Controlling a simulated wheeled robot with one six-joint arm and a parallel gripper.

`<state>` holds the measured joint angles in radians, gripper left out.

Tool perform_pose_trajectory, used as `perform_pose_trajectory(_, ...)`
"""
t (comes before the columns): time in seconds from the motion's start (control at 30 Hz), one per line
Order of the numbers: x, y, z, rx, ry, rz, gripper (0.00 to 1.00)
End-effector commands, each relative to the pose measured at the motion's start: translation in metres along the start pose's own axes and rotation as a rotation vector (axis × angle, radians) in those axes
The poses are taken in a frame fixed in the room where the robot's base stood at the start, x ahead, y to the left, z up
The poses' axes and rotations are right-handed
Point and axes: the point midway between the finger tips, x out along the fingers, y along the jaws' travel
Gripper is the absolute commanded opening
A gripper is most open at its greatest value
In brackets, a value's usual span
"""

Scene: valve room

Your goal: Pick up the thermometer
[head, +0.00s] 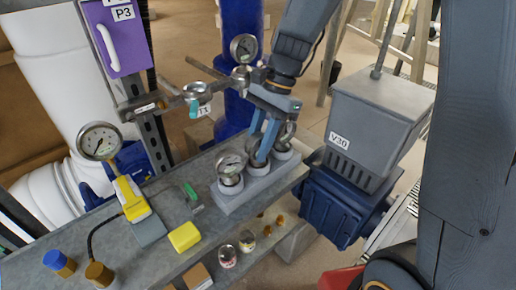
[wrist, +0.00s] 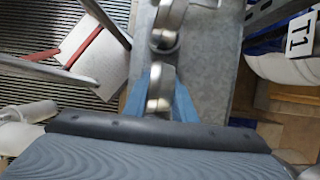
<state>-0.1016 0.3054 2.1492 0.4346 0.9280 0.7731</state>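Several round metal dial instruments stand upright in a grey block (head: 238,203) on the bench. The left one (head: 231,165) shows its white face; the right one (head: 287,132) is partly covered. I cannot read which is the thermometer. My gripper (head: 258,156) reaches down from above, with its blue fingers at the middle instrument, which they largely hide. In the wrist view my gripper (wrist: 161,92) has one finger on each side of a metal dial (wrist: 159,84), seen edge-on. The fingers look very close to its sides; I cannot tell whether they touch it.
A pipe with gauges (head: 196,90) runs behind my gripper. A gauge with a yellow body (head: 132,198), a yellow block (head: 184,236) and capped bottles (head: 59,262) are on the bench's left part. A grey-and-blue unit marked V30 (head: 372,125) stands close on the right.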

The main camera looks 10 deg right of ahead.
Motion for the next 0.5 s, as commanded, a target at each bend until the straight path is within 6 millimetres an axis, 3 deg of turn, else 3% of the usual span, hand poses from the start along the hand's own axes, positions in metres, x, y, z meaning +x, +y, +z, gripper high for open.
perform_pose_trajectory(0.3,-0.003,-0.001,0.001,-0.001,0.001,-0.002,0.06)
perform_pose_trajectory(0.5,-0.027,-0.001,0.01,-0.002,0.002,-0.005,0.06)
